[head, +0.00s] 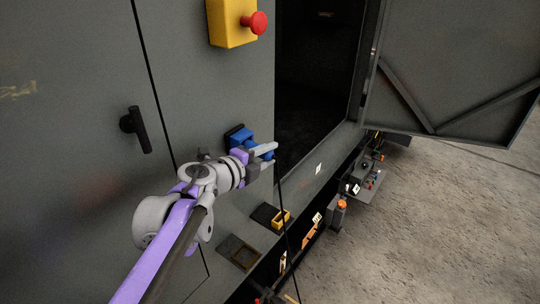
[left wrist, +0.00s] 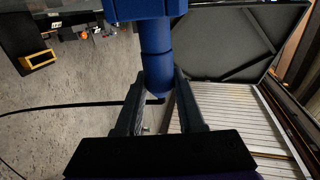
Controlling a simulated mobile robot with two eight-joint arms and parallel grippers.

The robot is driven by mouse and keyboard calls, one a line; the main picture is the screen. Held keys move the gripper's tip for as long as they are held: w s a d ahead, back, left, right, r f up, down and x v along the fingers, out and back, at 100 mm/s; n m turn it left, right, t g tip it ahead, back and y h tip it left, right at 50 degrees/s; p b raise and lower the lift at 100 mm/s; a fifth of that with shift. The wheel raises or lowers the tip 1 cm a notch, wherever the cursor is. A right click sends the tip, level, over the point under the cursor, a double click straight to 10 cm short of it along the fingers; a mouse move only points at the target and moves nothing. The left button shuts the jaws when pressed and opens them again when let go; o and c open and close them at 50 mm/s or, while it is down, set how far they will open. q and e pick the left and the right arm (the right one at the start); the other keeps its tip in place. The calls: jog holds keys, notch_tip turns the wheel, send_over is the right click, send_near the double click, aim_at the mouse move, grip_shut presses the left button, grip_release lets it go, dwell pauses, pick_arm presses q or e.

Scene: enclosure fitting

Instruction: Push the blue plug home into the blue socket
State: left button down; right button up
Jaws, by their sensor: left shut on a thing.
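The blue socket (head: 239,136) is mounted on the grey cabinet panel, on a dark backing, in the head view. My left gripper (head: 267,157) is in front of it, shut on the blue plug (head: 269,155). The left wrist view shows the plug (left wrist: 157,62) as a blue cylinder between the two fingers (left wrist: 163,103). Its far end meets the blue socket block (left wrist: 145,9) at the top edge, lined up with it. How deep the plug sits is hidden. A black cable (left wrist: 70,105) runs from the plug's rear end. My right gripper is not in view.
A yellow box with a red button (head: 232,22) is above the socket. A black handle (head: 135,129) is at left. A yellow-edged socket (head: 280,219) and a dark recess (head: 239,253) are below. The cabinet opening (head: 315,80) and open door (head: 455,70) are at right.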

pick_arm(q)
jog(key=shift+w+a, duration=0.6)
jog(key=shift+a, duration=0.2)
jog(key=shift+c, duration=2.2)
grip_release()
